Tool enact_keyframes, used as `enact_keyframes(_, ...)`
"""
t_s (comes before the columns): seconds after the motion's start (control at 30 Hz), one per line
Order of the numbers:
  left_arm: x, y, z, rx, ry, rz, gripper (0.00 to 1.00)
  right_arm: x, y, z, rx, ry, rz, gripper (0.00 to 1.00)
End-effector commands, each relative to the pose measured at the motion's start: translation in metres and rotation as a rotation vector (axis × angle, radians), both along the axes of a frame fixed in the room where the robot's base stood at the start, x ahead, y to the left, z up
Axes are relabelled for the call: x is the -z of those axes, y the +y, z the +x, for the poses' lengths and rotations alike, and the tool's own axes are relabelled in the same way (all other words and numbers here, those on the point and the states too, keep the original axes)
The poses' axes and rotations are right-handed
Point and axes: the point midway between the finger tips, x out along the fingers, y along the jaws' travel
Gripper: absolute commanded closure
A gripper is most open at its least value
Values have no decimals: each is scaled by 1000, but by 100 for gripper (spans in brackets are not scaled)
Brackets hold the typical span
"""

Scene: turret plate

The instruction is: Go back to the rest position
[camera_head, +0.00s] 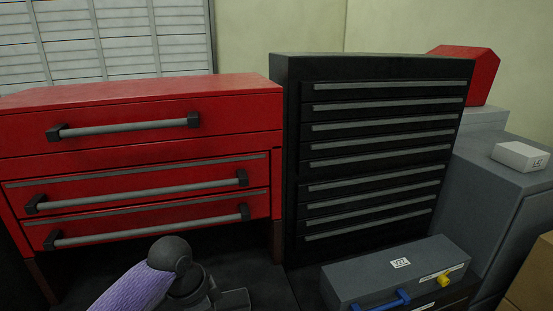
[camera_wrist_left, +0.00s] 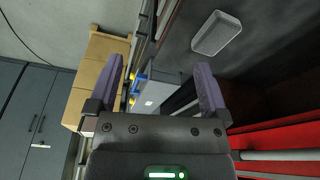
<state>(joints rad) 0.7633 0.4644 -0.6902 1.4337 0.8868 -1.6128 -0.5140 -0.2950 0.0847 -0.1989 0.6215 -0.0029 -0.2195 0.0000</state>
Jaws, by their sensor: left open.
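My left gripper (camera_wrist_left: 160,85) shows in the left wrist view with its two purple fingers spread apart and nothing between them. Behind the gap, farther off, is a grey case (camera_wrist_left: 152,95) with blue and yellow parts. In the head view, part of my left arm, a purple link with a dark joint, comes in at the bottom, in front of the red cabinet (camera_head: 140,140). The fingertips cannot be made out there. My right gripper is in neither view.
A black drawer cabinet (camera_head: 291,150) stands right of the red one. The grey case (camera_head: 345,275) sits low in front of it. Grey units (camera_head: 485,190) and a cardboard box (camera_head: 535,275) stand at the right. A light grey block (camera_wrist_left: 217,33) shows in the wrist view.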

Motion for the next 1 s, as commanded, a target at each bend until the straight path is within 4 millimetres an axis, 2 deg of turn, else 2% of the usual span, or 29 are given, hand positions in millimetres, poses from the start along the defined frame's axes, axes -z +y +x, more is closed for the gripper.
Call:
enact_keyframes(0.03,20,0,-1,-35,5,-11,0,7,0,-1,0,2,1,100)
enact_keyframes(0.17,74,4,-3,-165,2,-37,0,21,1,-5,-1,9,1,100)
enact_keyframes(0.27,125,10,-11,-278,0,-47,0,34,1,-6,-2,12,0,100)
enact_keyframes(0.37,187,19,-30,-405,4,-43,0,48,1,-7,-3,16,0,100)
enact_keyframes(0.43,240,28,-53,-500,10,-30,0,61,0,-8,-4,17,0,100)
enact_keyframes(0.47,264,32,-67,-543,13,-21,0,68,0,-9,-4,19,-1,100)
enact_keyframes(0.5,299,38,-91,-598,20,-4,0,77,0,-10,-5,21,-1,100)
enact_keyframes(0.57,348,46,-133,-672,30,25,0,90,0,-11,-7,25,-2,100)
enact_keyframes(0.6,378,50,-164,-712,38,45,0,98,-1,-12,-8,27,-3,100)
enact_keyframes(0.67,414,55,-215,-761,54,74,0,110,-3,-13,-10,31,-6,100)
enact_keyframes(0.7,433,57,-248,-784,64,89,0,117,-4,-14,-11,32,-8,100)
enact_keyframes(0.8,464,57,-321,-818,95,115,0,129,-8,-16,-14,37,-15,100)
enact_keyframes(0.9,475,54,-369,-834,119,124,0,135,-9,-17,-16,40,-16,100)
enact_keyframes(0.93,476,54,-377,-836,122,124,0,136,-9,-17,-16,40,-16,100)
enact_keyframes(1.0,476,54,-377,-836,122,124,0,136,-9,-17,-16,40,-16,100)
